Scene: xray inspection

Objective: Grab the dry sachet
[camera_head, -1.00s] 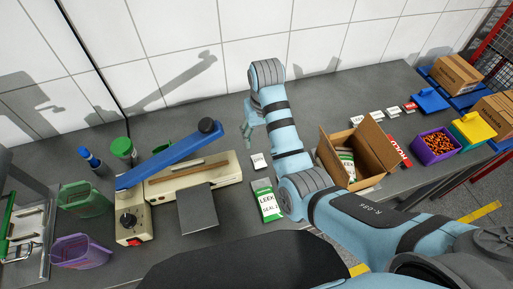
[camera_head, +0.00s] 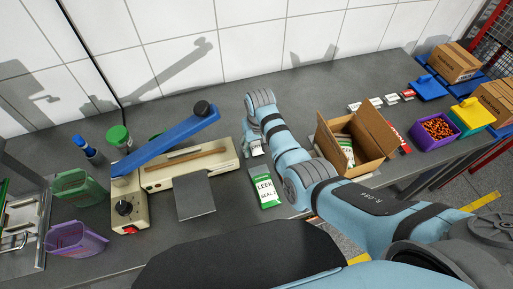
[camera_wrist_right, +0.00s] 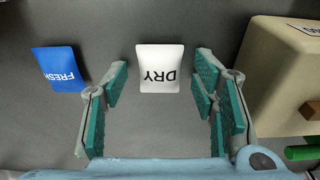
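The dry sachet (camera_wrist_right: 160,68) is a small white packet marked DRY, flat on the grey bench in the right wrist view. My right gripper (camera_wrist_right: 160,88) is open and empty, with its green finger pads to the left and right of the sachet, apart from it. In the head view the right gripper (camera_head: 253,145) points down at the bench beside the sealer, and it largely hides the sachet there. My left gripper is not in view.
A blue FRESH sachet (camera_wrist_right: 59,69) lies left of the dry one in the wrist view. The beige sealer (camera_head: 190,168) with its blue lever is close by. A LEEK seed packet (camera_head: 266,189) and an open carton (camera_head: 375,145) are near my right arm.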

